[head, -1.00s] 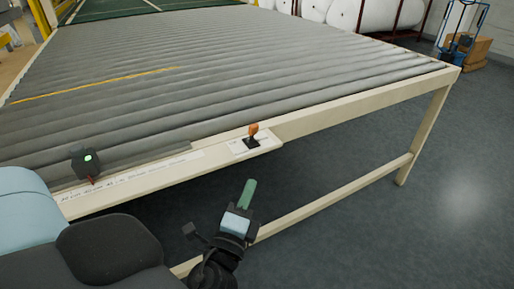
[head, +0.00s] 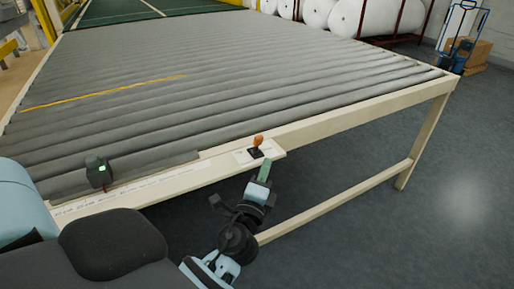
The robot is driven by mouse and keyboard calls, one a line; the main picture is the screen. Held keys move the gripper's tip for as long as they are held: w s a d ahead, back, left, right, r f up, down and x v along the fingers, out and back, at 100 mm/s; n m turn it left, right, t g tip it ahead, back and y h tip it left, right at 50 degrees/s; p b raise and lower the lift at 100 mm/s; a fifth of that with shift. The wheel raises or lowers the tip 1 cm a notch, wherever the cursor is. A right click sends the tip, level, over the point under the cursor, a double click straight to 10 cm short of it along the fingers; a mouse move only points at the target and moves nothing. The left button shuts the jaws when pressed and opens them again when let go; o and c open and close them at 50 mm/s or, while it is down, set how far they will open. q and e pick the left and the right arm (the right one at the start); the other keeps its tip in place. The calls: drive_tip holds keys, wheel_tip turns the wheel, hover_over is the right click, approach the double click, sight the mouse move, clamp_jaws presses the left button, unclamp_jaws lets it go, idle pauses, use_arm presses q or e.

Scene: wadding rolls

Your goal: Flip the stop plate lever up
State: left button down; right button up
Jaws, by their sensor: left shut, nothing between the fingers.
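The stop plate lever (head: 258,142) has an orange knob on a black base and stands on a small pale plate (head: 243,157) at the front edge of the roller table. Its knob points up and leans slightly to the right. My left gripper (head: 265,168) is shut and empty, with green fingers pointing up toward the plate. The fingertips are just below and in front of the lever base; I cannot tell whether they touch the plate's edge. My right gripper is not in view.
The roller table (head: 330,95) fills the middle, with a cream frame and legs. A dark box with a green light (head: 99,172) sits on its front edge at left. White rolls (head: 345,17) and a blue hand truck (head: 460,40) stand behind. The floor at right is clear.

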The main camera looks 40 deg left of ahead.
sight(257, 145)
use_arm(q)
drive_tip(key=w+a, duration=0.1)
drive_tip(key=a+r+p, duration=0.1)
drive_tip(key=w+a, duration=0.1)
drive_tip(key=a, duration=0.1)
drive_tip(key=shift+w+r, duration=0.25)
drive_tip(key=shift+w, duration=0.1)
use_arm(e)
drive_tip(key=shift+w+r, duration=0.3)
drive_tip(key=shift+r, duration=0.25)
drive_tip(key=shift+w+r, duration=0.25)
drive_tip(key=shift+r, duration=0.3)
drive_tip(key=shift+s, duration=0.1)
use_arm(q)
drive_tip(key=shift+w+p, duration=0.1)
drive_tip(key=shift+p, duration=0.25)
